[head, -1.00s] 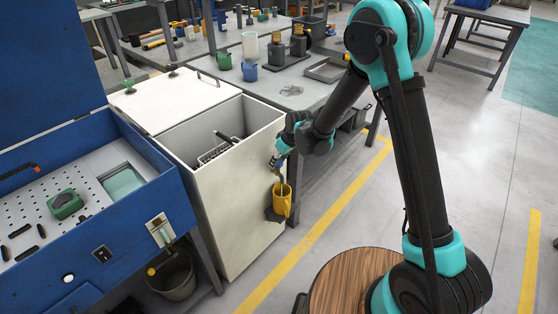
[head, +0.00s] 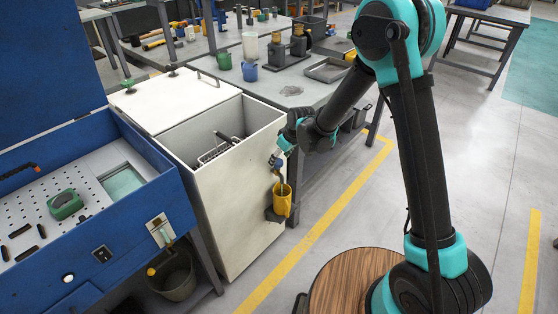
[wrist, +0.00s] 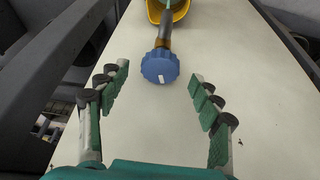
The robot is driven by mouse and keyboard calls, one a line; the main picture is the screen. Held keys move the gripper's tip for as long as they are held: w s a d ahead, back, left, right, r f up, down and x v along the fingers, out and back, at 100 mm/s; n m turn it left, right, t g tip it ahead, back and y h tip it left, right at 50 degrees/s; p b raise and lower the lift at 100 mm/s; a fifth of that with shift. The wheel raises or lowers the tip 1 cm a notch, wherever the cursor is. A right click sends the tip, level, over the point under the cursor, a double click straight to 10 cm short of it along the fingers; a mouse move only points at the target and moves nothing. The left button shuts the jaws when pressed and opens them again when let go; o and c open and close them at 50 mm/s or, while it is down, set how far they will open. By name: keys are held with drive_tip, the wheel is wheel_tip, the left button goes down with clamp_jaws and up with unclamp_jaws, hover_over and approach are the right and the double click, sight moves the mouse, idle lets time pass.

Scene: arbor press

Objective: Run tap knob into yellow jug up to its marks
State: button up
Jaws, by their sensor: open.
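The yellow jug (head: 283,206) stands on a small dark shelf on the white cabinet's front, under the tap. Its marks and water level cannot be made out. The blue tap knob (wrist: 160,66) has a white mark on its face and sits on a metal tap body, with the yellow jug (wrist: 178,12) partly showing beyond it. My gripper (wrist: 163,88) is open, with its green-padded fingers spread to either side of the knob and apart from it. In the head view my gripper (head: 281,152) is just above the tap, and the knob is small there.
The white cabinet (head: 235,185) has an open top with a wire rack inside. A blue sink-like bench (head: 150,205) stands at left with a bucket (head: 172,274) below. A grey workbench (head: 300,92) with pots lies behind.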

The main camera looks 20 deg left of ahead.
drive_tip(key=v, duration=1)
drive_tip(key=shift+r, duration=0.1)
idle(6.9)
